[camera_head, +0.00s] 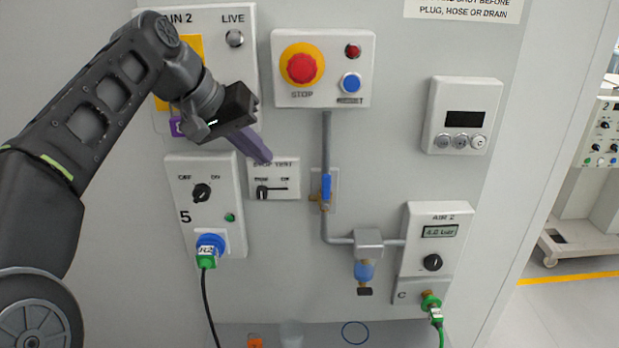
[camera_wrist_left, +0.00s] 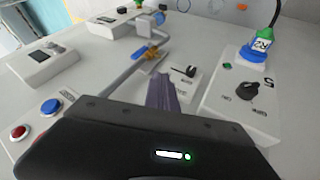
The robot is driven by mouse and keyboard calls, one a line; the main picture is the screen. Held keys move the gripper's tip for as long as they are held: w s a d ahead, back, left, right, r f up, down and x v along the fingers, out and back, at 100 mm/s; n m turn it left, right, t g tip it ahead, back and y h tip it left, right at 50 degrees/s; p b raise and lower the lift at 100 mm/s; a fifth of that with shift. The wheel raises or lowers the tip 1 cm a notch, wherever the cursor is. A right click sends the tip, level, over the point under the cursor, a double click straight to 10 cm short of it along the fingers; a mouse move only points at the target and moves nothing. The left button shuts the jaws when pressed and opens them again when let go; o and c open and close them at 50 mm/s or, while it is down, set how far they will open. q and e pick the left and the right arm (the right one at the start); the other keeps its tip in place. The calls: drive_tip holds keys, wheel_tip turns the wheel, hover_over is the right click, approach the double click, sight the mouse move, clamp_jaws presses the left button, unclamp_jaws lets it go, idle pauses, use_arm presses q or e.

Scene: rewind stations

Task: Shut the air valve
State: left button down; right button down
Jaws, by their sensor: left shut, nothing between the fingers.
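The air valve (camera_head: 326,188) has a blue lever on a brass body and sits on the vertical grey pipe below the stop box. Its lever points up, in line with the pipe. In the left wrist view the valve (camera_wrist_left: 154,60) shows just beyond the fingers. My left gripper (camera_head: 264,158) has purple fingers, shut and empty, in front of the upper edge of the small slider panel, left of and above the valve. The fingers (camera_wrist_left: 163,80) also show in the left wrist view, apart from the lever. My right gripper is not in view.
The stop box (camera_head: 324,68) with a red button is above the valve. The slider panel (camera_head: 274,180) is left of it. The filter (camera_head: 367,245) and AIR 2 box (camera_head: 436,238) are lower right. A switch box (camera_head: 204,205) with a blue socket is at left.

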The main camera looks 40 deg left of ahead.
use_arm(q)
approach(326, 193)
drive_tip(key=a+f, duration=0.4)
drive_tip(key=w+d+p, duration=0.1)
drive_tip(key=w+d, duration=0.2)
drive_tip(key=shift+w+f, duration=0.15)
drive_tip(key=shift+w, duration=0.05)
drive_tip(key=shift+s+p, duration=0.1)
drive_tip(key=shift+p, duration=0.2)
